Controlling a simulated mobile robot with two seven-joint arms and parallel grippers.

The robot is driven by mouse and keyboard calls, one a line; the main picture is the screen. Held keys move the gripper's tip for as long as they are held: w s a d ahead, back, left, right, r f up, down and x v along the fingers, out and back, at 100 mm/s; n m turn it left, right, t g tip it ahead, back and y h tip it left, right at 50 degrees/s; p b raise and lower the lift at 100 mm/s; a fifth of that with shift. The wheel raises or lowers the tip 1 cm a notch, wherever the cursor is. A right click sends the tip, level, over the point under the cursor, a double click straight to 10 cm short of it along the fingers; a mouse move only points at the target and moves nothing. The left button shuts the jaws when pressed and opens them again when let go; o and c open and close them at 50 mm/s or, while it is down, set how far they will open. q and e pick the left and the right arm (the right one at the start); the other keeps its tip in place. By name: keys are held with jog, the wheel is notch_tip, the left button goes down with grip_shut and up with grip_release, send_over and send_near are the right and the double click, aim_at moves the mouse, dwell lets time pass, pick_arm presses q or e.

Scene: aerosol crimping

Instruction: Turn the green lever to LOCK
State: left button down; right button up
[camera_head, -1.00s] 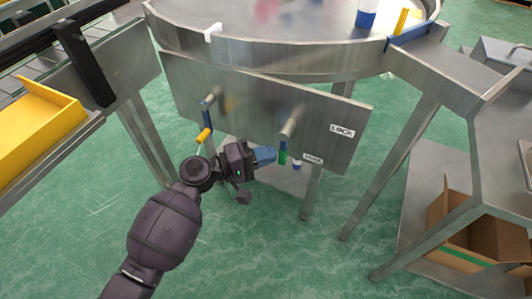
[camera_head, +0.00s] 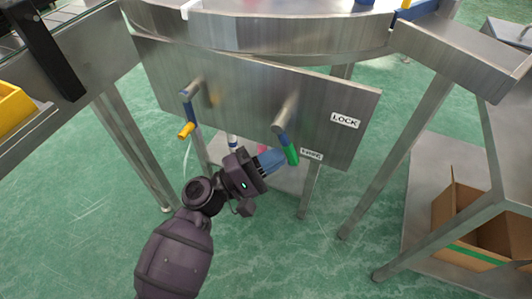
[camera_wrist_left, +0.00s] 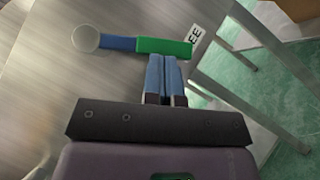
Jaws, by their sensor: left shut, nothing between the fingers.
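The green lever (camera_head: 292,155) hangs from a metal pivot on the steel panel. It has a blue arm and a green grip, and points down and slightly right, towards the small lower label (camera_head: 311,154). The LOCK label (camera_head: 345,120) is higher and to the right. My left gripper (camera_head: 276,157) is shut and empty, with its blue fingertips at the left side of the green grip. In the left wrist view the fingertips (camera_wrist_left: 168,59) are right against the green grip (camera_wrist_left: 164,47), seemingly touching it. My right gripper is out of view.
A second lever with a yellow grip (camera_head: 186,130) hangs from the panel (camera_head: 240,95) to the left. Table legs stand below and right of the panel. A cardboard box (camera_head: 480,225) sits on a low shelf at right. Open floor lies in front.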

aim_at(293, 162)
pick_arm(q)
jog(key=shift+s+d+r+b, duration=0.15)
jog(key=shift+s+d+r, duration=0.1)
jog(key=shift+d, duration=0.4)
jog(key=shift+s+d+r+b, duration=0.15)
jog(key=shift+s+d+r, duration=0.05)
jog(key=shift+d, duration=0.4)
jog(key=shift+s+d+r+b, duration=0.15)
jog(key=shift+s+d+r, duration=0.1)
jog(key=shift+d, duration=0.4)
jog(key=shift+s+d+r, duration=0.25)
jog(key=shift+d+r, duration=0.35)
jog(key=shift+r, duration=0.15)
jog(key=shift+s+d+r, duration=0.2)
jog(key=shift+d+r, duration=0.4)
jog(key=shift+r, duration=0.15)
jog(key=v, duration=1)
jog(key=shift+s+a, duration=0.15)
jog(key=shift+a, duration=0.15)
jog(key=shift+d+f, duration=0.1)
jog(key=shift+f, duration=0.05)
